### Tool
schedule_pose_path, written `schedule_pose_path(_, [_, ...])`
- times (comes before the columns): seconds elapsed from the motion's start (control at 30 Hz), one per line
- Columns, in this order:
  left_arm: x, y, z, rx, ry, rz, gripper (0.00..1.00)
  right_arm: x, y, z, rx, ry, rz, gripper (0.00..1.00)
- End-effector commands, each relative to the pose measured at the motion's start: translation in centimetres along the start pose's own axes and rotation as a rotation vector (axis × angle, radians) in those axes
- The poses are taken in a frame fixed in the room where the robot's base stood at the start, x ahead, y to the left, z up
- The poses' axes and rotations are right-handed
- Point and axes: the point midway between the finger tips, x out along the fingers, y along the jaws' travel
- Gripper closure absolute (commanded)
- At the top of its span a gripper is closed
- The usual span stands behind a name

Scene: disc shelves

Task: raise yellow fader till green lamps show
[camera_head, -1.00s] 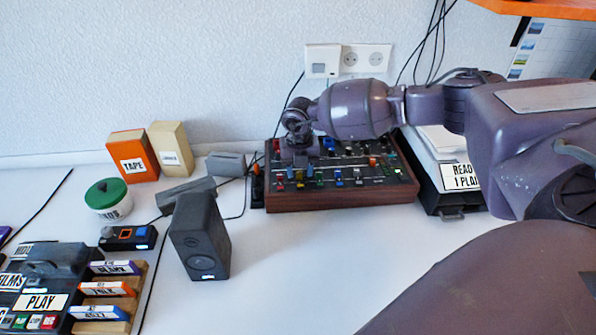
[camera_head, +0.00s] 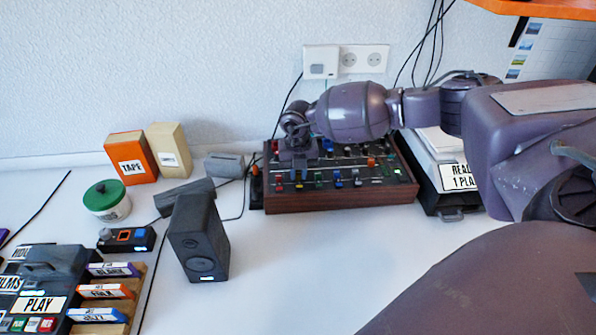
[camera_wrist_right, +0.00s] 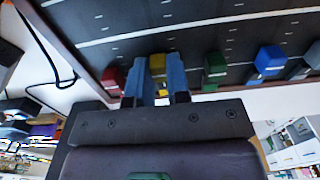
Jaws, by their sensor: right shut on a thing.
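The mixing desk (camera_head: 340,200) has a dark panel in a brown wooden case and stands against the back wall. My right gripper (camera_head: 299,178) reaches down over the left part of its front fader row. In the right wrist view the yellow fader (camera_wrist_right: 157,66) sits between the two blue-grey fingers of the right gripper (camera_wrist_right: 157,85), which are shut on it. A red fader (camera_wrist_right: 113,78) is on one side and a green fader (camera_wrist_right: 215,68) on the other, both near the fingers. I cannot make out clearly whether any green lamps are lit. My left gripper is not in view.
Blue (camera_wrist_right: 269,60) and grey faders stand farther along the row. A dark speaker (camera_head: 198,240) stands left of the desk.

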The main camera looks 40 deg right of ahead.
Motion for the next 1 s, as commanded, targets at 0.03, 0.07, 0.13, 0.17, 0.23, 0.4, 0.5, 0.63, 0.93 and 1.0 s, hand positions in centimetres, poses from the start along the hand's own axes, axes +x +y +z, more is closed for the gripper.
schedule_pose_path(0.03, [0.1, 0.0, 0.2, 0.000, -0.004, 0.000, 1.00, 0.1, 0.0, 0.4, 0.003, 0.000, -0.001, 1.00])
schedule_pose_path(0.07, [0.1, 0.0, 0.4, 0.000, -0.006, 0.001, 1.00, 0.1, 0.0, 0.7, 0.003, 0.000, -0.001, 1.00])
schedule_pose_path(0.13, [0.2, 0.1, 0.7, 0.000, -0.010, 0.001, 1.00, 0.2, 0.0, 1.6, 0.002, -0.001, -0.001, 1.00])
schedule_pose_path(0.17, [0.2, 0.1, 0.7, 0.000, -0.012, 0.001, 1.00, 0.1, 0.1, 1.9, 0.003, -0.001, -0.001, 1.00])
schedule_pose_path(0.23, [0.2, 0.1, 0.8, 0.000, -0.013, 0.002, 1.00, 0.1, 0.0, 2.5, 0.002, -0.002, 0.000, 1.00])
schedule_pose_path(0.4, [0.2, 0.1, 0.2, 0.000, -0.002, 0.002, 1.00, -0.1, 0.0, 2.6, 0.000, -0.003, 0.000, 1.00])
schedule_pose_path(0.5, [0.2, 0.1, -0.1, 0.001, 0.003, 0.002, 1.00, -0.1, 0.0, 2.6, 0.000, -0.003, 0.001, 1.00])
schedule_pose_path(0.63, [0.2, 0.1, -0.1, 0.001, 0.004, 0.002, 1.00, -0.1, 0.0, 2.6, 0.000, -0.002, 0.001, 0.63])
schedule_pose_path(0.93, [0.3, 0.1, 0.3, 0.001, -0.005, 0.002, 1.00, -0.1, 0.0, 2.5, 0.000, -0.002, 0.000, 0.57])
schedule_pose_path(1.0, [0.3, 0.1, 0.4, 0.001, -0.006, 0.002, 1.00, -0.3, 0.0, 2.5, 0.000, -0.002, 0.001, 0.57])
